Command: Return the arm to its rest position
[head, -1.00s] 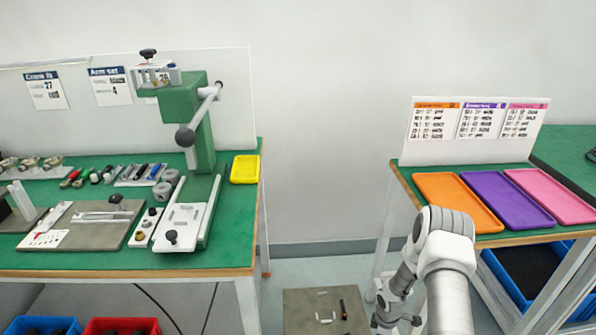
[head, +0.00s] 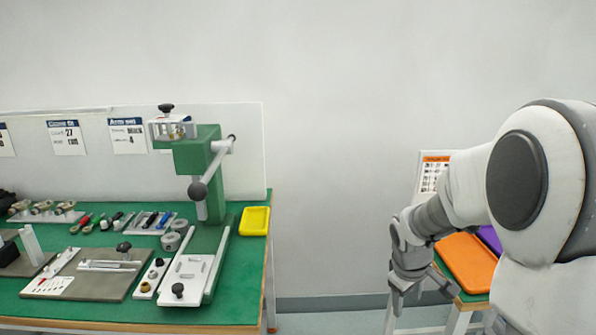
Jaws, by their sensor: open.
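My gripper (head: 405,298) hangs at the end of my raised white and grey arm, at the lower right of the head view. Its fingers point down, spread apart, with nothing between them. It is in front of and to the left of the orange tray (head: 467,262), and I see no contact with anything. My arm fills the right side of the view and hides much of the right table.
A green table (head: 95,290) on the left holds a green arbor press (head: 203,160), a yellow tray (head: 255,221) and several small parts. On the right, part of a purple tray (head: 490,240) and a card board (head: 431,172) show. The gap between the tables is clear.

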